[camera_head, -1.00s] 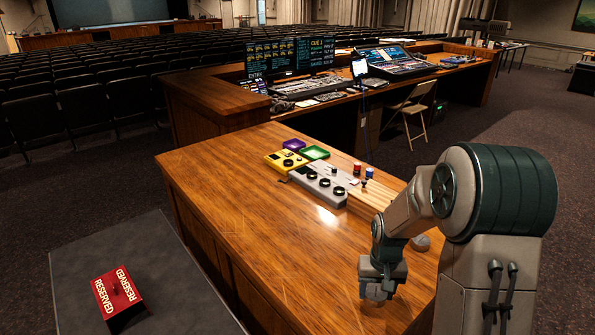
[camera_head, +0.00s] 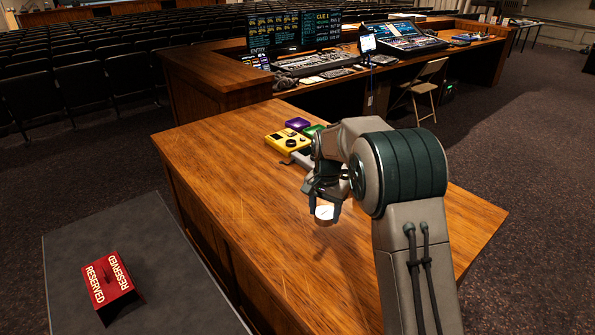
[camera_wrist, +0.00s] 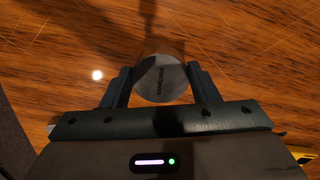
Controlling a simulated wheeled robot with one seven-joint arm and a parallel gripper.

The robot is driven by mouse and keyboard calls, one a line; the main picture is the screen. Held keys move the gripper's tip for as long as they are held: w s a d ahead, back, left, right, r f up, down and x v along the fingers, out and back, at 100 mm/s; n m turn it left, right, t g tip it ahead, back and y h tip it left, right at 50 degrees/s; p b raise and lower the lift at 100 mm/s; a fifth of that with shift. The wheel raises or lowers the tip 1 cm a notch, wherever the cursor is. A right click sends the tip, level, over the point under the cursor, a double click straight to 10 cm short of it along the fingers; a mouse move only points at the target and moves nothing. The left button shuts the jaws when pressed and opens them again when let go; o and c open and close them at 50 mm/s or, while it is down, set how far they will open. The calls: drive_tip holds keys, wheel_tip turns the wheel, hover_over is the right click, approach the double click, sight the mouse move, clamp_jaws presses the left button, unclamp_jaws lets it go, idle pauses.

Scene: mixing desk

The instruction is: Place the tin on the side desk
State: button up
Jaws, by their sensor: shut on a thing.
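The tin (camera_wrist: 159,80) is a round, silvery can with small dark lettering on its face. In the wrist view it sits between the two dark fingers of my gripper (camera_wrist: 160,88), which is shut on it. In the head view the tin (camera_head: 325,213) shows as a pale disc under my gripper (camera_head: 324,203), and it appears to hang above the wooden desk (camera_head: 230,185). A dark shadow falls on the wood near it. My arm covers part of the desk to the right.
A red RESERVED sign (camera_head: 108,285) stands on a lower grey surface (camera_head: 65,250) at left. The desk's near left part is clear.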

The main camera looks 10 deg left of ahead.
drive_tip(key=w+a+r+m, duration=0.1)
drive_tip(key=a+r+m, duration=0.1)
drive_tip(key=a, duration=0.6)
hover_over(333, 231)
wheel_tip(333, 231, down, 6)
drive_tip(key=shift+f+p, duration=0.2)
drive_tip(key=shift+p, duration=0.25)
drive_tip(key=shift+f+p, duration=0.4)
drive_tip(key=shift+f, duration=1.65)
drive_tip(key=shift+f, duration=0.1)
drive_tip(key=shift+f, duration=0.15)
drive_tip(key=o, duration=1)
